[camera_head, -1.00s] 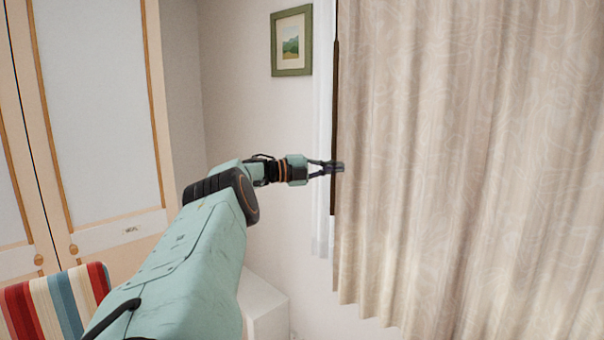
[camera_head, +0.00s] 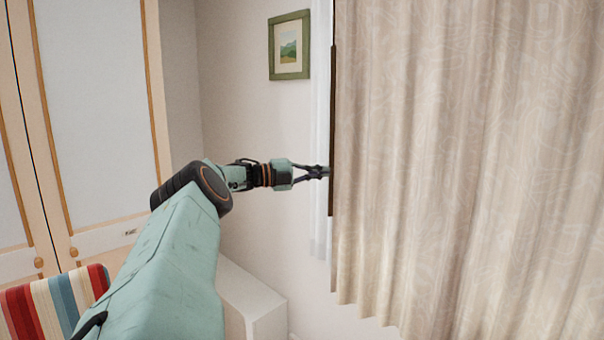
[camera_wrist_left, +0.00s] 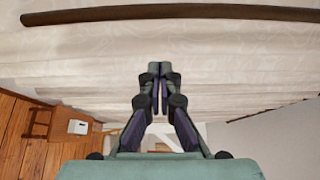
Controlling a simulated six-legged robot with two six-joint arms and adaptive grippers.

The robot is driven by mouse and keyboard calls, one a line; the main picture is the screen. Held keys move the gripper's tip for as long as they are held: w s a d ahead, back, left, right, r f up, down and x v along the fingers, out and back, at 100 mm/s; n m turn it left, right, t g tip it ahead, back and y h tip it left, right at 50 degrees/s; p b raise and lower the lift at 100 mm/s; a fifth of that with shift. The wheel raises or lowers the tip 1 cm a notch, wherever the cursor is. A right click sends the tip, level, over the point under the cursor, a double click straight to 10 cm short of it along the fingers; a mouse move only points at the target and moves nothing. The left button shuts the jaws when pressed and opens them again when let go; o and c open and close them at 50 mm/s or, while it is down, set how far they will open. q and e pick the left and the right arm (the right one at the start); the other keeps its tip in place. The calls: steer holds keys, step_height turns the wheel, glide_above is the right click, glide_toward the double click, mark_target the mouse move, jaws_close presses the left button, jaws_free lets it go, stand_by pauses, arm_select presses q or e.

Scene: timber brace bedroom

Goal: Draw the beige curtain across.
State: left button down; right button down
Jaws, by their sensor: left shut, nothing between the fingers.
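The beige curtain (camera_head: 460,170) hangs in folds across the right part of the head view, reaching its right edge. A dark upright strip (camera_head: 332,130) runs along its left edge. My left gripper (camera_head: 326,172) is shut and empty, its fingertips at this left edge beside the strip; whether they touch is unclear. In the left wrist view, the closed fingertips (camera_wrist_left: 160,68) point at the pale curtain cloth (camera_wrist_left: 90,60), and a dark bar (camera_wrist_left: 170,13) crosses the top. My right gripper is not in view.
A white sheer strip (camera_head: 321,110) hangs left of the curtain. A green-framed picture (camera_head: 289,45) is on the wall. A low white cabinet (camera_head: 255,295) stands below my arm. A wardrobe (camera_head: 90,110) and a striped chair (camera_head: 50,300) are at left.

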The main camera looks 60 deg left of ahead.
arm_select(q)
steer(key=shift+v, duration=2.45)
